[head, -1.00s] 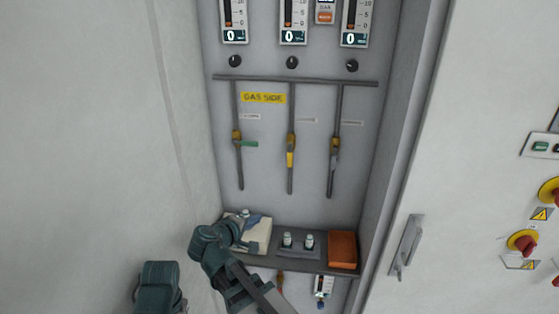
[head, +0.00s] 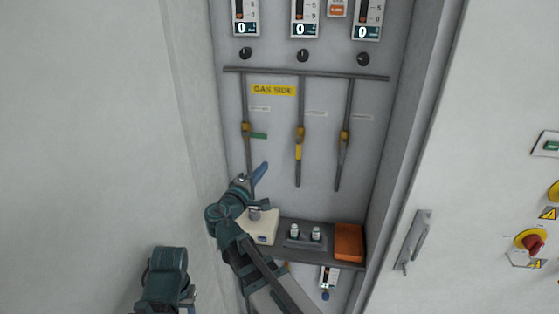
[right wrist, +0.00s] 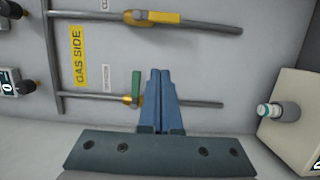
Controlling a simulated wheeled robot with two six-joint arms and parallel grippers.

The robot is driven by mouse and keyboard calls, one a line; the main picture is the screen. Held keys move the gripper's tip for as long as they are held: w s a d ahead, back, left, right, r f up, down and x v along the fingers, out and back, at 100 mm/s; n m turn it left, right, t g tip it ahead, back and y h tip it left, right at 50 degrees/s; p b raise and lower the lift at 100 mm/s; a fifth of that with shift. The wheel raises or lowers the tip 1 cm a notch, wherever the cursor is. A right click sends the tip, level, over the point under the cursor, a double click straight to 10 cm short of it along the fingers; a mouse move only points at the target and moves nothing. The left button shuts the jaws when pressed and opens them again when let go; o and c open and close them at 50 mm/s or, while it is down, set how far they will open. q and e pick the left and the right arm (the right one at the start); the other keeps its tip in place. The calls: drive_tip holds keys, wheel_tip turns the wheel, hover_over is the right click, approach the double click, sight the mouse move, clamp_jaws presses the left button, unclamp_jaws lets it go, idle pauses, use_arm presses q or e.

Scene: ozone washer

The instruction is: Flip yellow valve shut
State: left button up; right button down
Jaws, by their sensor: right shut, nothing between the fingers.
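The yellow valve (head: 299,150) is on the middle pipe of the gas panel. Its yellow handle lies in line with the upright pipe. It also shows in the right wrist view (right wrist: 152,18), along the upper pipe there. The left pipe has a green-handled valve (head: 258,136), its handle standing crosswise. My right gripper (head: 262,170) is shut and empty, below the green handle and lower left of the yellow valve. In the right wrist view its closed blue fingers (right wrist: 160,74) are beside the green handle; whether they touch the pipe I cannot tell.
The right pipe has a dark-handled valve (head: 343,142). Below, a shelf (head: 289,256) holds a cream box (head: 262,228), small bottles and an orange box (head: 349,241). The cabinet's side walls stand close on both sides. The space before the middle pipe is clear.

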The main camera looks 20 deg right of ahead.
sight(299, 148)
drive_tip(key=w+d, duration=0.4)
drive_tip(key=d, duration=0.6)
drive_tip(key=shift+d, duration=0.2)
drive_tip(key=shift+w+f, duration=0.1)
drive_tip(key=shift+w, duration=0.1)
